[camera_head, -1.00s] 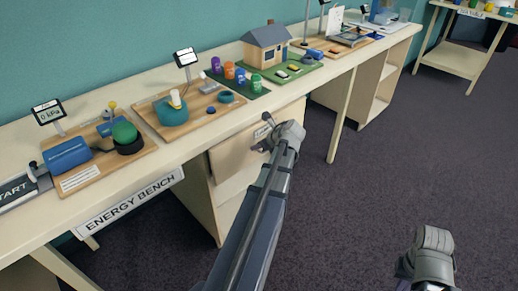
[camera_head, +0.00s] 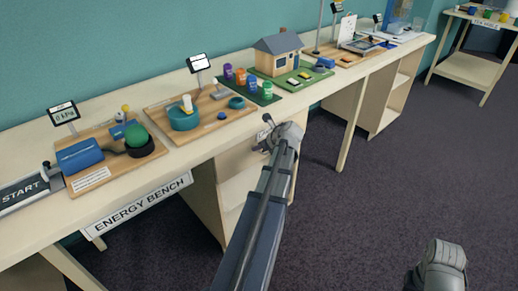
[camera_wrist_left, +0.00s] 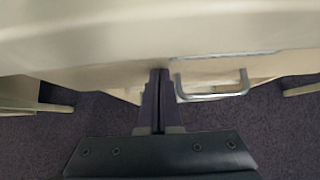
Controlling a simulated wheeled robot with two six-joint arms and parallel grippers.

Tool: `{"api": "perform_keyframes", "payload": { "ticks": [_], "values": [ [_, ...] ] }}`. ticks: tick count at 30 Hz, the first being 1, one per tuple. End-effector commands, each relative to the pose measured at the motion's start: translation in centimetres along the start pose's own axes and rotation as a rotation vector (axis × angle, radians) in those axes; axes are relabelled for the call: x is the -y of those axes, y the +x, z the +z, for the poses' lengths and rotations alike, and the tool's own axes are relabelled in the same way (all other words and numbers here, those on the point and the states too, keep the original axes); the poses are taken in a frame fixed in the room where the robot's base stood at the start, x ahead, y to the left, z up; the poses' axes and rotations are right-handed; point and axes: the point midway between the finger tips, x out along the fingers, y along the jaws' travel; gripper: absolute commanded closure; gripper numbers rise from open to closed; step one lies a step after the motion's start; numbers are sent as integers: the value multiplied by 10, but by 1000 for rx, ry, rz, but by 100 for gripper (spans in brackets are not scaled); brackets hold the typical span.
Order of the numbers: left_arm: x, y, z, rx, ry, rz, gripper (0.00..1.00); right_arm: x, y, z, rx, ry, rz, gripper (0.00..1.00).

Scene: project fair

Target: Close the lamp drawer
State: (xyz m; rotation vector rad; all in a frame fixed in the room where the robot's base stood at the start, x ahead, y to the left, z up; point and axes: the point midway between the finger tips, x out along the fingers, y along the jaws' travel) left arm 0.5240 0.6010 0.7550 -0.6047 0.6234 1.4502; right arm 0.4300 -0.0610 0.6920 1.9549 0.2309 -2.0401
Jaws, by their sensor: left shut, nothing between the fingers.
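My left gripper (camera_head: 267,133) is at the drawer front, partly hidden by my own wrist. In the left wrist view its dark fingers (camera_wrist_left: 155,98) are together and empty, pointing at the front beside the handle. Contact is unclear. Of my right arm only a grey joint shows at lower right.
The energy bench (camera_head: 222,139) carries a model house (camera_head: 278,55), a teal lamp-like exhibit (camera_head: 184,119) and a pump board (camera_head: 105,157) above my arm. A bench leg (camera_head: 350,122) stands to the right. The carpet (camera_head: 365,220) in front is clear.

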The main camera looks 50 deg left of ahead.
Motion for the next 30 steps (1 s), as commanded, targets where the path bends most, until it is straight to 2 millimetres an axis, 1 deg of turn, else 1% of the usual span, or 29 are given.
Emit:
{"api": "perform_keyframes", "payload": {
  "ticks": [1,2,8,9,10,15,18,21,24,30],
  "values": [
    [1,-1,2,11,2,-1,100,0,0,0,0,0,0,100],
    [1,-3,0,11,3,-2,100,0,0,0,0,0,0,100],
    [-2,-29,-27,4,4,-3,100,0,-1,0,0,0,0,100],
    [-1,-43,-21,3,3,-2,100,-2,-15,1,0,0,0,100],
    [-1,-51,-20,3,3,-2,100,-2,-22,1,0,0,0,100],
    [-1,-86,-21,1,2,-1,100,-4,-46,3,0,0,0,100],
    [-1,-102,-22,0,2,-2,100,-5,-56,3,0,0,0,100],
    [-1,-114,-24,0,1,-1,100,-6,-64,4,0,0,0,100],
    [0,-122,-24,0,1,0,100,-7,-69,4,0,0,0,100],
    [0,-127,-26,0,0,0,100,-7,-71,4,0,0,0,100]
  ]
}}
